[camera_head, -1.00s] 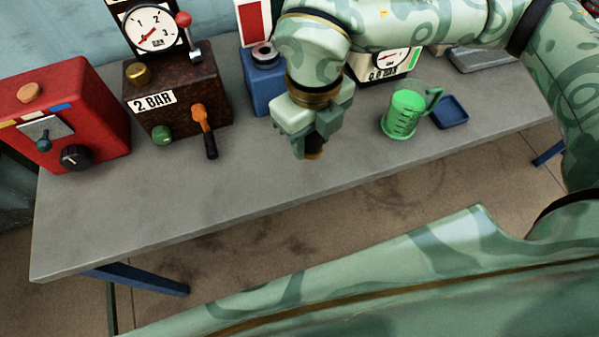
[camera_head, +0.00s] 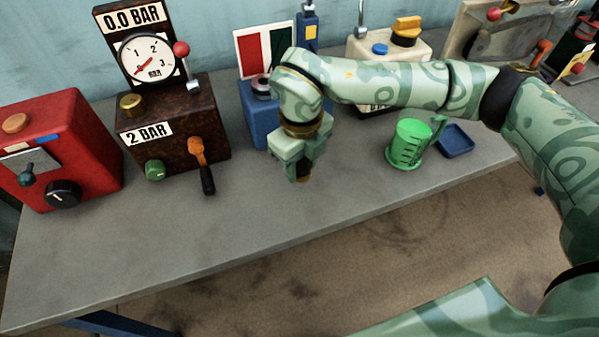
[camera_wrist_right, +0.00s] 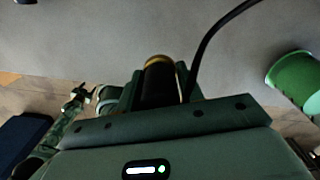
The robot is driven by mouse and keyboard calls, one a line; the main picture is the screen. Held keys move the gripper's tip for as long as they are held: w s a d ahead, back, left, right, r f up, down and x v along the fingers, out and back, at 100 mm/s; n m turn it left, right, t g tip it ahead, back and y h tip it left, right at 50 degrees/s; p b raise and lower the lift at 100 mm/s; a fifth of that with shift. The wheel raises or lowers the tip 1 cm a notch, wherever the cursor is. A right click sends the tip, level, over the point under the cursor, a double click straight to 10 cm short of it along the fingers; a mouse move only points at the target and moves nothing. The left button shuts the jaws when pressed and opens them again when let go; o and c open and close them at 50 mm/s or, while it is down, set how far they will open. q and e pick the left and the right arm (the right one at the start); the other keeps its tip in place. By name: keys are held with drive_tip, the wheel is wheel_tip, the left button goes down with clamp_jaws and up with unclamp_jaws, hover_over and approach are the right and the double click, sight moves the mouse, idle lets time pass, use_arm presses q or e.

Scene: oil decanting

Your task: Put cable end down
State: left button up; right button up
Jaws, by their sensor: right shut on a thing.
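My right gripper (camera_head: 303,168) points down above the grey bench, in front of the blue box. In the right wrist view its jaws are shut on a black cylinder with a brass-coloured rim, the cable end (camera_wrist_right: 158,82). In the head view only a small brownish tip shows below the fingers. A black cable (camera_wrist_right: 213,38) curves in from the top and passes behind the gripper's right side. I cannot tell whether the cable end touches the bench.
The grey bench (camera_head: 240,225) is clear in front. A brown gauge box (camera_head: 185,115) and a red box (camera_head: 85,140) stand left, the blue box (camera_head: 258,125) behind the gripper. A green jug (camera_head: 408,145) and a blue tray (camera_head: 456,140) are to the right.

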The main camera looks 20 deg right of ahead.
sight(300, 176)
drive_tip(key=f, duration=0.2)
drive_tip(key=f+b, duration=0.1)
drive_tip(key=shift+w+f, duration=0.3)
drive_tip(key=shift+f, duration=0.05)
drive_tip(key=shift+f, duration=0.55)
drive_tip(key=o, duration=1.3)
wheel_tip(300, 176, up, 13)
drive_tip(key=p, duration=0.3)
drive_tip(key=shift+r, duration=0.15)
